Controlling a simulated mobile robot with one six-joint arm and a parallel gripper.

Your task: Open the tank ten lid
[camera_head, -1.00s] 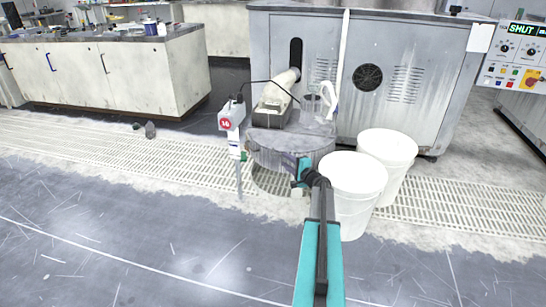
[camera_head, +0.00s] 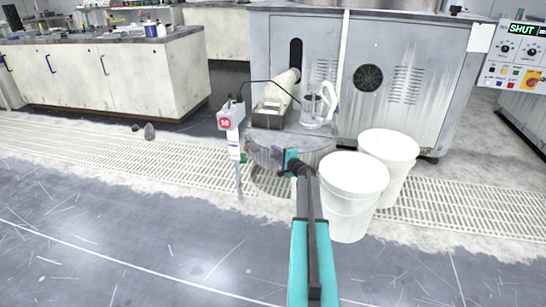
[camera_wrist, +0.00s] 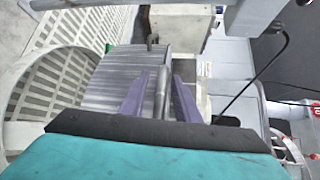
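The tank (camera_head: 270,155) is a round grey metal drum in front of the large grey cabinet, beside a post with a red round sign (camera_head: 224,123) that seems to read 10. Its flat grey top (camera_head: 312,134) looks level and closed. My gripper (camera_head: 290,160) is at the drum's front side in the head view, its fingers hidden there. In the wrist view my gripper (camera_wrist: 165,80) has two purple fingers apart, with a thin grey bar (camera_wrist: 161,95) between them. The bar seems clear of both fingers. The ribbed drum wall (camera_wrist: 120,78) lies behind it.
Two white buckets (camera_head: 352,190) (camera_head: 393,150) stand close right of my arm. A clear jug (camera_head: 318,105) and a pale cylinder (camera_head: 280,87) are behind the tank top. Floor grating (camera_head: 100,150) runs left; open floor (camera_head: 150,240) lies in front.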

